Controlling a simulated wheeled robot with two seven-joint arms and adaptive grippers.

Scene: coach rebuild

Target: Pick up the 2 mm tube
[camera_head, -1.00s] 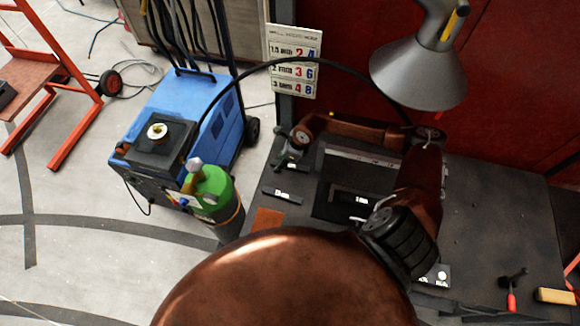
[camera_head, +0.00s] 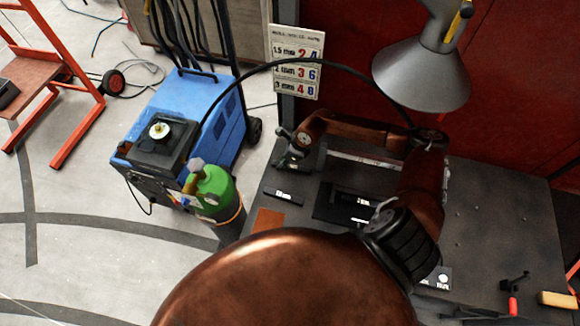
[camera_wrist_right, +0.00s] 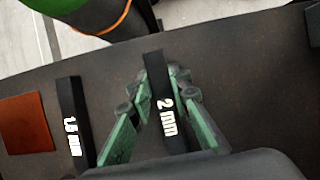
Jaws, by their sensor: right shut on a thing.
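The 2 mm tube (camera_wrist_right: 168,112) is a dark bar with white "2 mm" lettering, upright in the right wrist view. My right gripper (camera_wrist_right: 160,85) has green fingers on both sides of it and is shut on it. I cannot tell whether the tube touches the bench. In the head view my right gripper (camera_head: 290,155) is at the bench's left end, and hides most of the tube. The 1.5 mm tube (camera_wrist_right: 72,115) lies apart to the left in the wrist view; it also shows in the head view (camera_head: 283,195). My left gripper is not in view.
An orange-brown square (camera_wrist_right: 25,123) lies on the bench (camera_head: 480,215) near the 1.5 mm tube. A green gas cylinder (camera_head: 213,188) and a blue welder (camera_head: 190,110) stand left of the bench. A dark plate (camera_head: 328,205) lies right of the tubes. A lamp-like cone (camera_head: 420,75) hangs above.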

